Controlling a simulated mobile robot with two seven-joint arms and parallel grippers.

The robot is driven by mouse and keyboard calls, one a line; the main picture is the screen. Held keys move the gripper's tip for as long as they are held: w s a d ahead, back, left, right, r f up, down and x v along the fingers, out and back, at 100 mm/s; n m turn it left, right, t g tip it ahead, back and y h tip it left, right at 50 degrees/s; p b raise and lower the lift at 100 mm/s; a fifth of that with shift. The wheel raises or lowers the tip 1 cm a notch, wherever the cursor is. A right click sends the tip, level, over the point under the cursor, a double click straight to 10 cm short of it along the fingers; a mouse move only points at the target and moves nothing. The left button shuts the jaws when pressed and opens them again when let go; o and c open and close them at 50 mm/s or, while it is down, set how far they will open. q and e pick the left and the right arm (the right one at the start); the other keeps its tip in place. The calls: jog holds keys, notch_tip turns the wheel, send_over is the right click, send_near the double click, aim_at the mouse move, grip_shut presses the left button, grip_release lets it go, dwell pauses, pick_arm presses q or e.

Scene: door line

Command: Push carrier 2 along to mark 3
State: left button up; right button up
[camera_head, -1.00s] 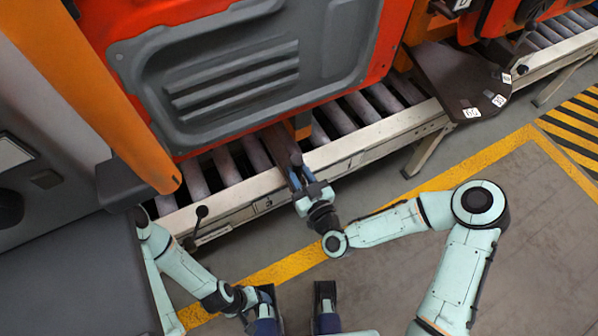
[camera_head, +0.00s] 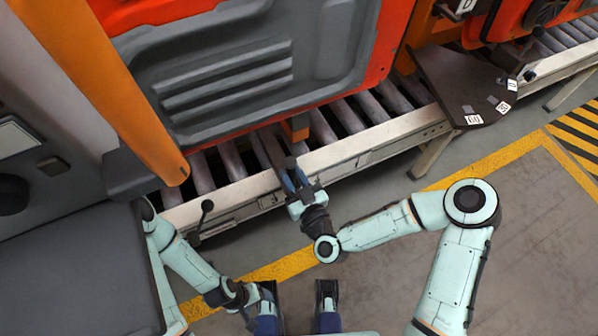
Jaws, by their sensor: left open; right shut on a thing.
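The large carried orange door with a grey inner panel (camera_head: 225,88) hangs over the roller line at upper left; I see no number on it that I can read. An orange bracket (camera_head: 296,128) shows at its lower edge, beside a dark bar (camera_head: 270,150). My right gripper (camera_head: 292,172) is at the near rail, shut on the end of that bar, which seems to belong to the carrier. My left gripper (camera_head: 298,288) is open and empty at the bottom, apart from the line. Small white labels (camera_head: 474,120) sit on a dark plate, too small to read surely.
The roller conveyor's pale rail (camera_head: 375,143) runs from lower left to upper right. A small black lever (camera_head: 207,206) stands at its left. An orange post (camera_head: 110,100) rises at left. Another orange carrier (camera_head: 490,30) is at upper right. Floor right of my arms is clear.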

jog(key=shift+a+r, duration=0.15)
jog(key=shift+a, duration=0.4)
jog(key=shift+s+a, duration=0.2)
jog(key=shift+a, duration=0.1)
jog(key=shift+o, duration=0.3)
jog(key=shift+s+a+b, duration=0.2)
jog(key=shift+s+a, duration=0.05)
jog(key=shift+a, duration=0.25)
jog(key=shift+s+a+b, duration=0.15)
jog(key=shift+s+a, duration=0.1)
jog(key=shift+a, duration=0.2)
jog(key=shift+s+a, duration=0.15)
jog(key=shift+a, duration=0.4)
jog(key=shift+c, duration=0.3)
jog(key=o, duration=1.7)
jog(key=shift+d, duration=0.15)
jog(key=shift+o, duration=0.2)
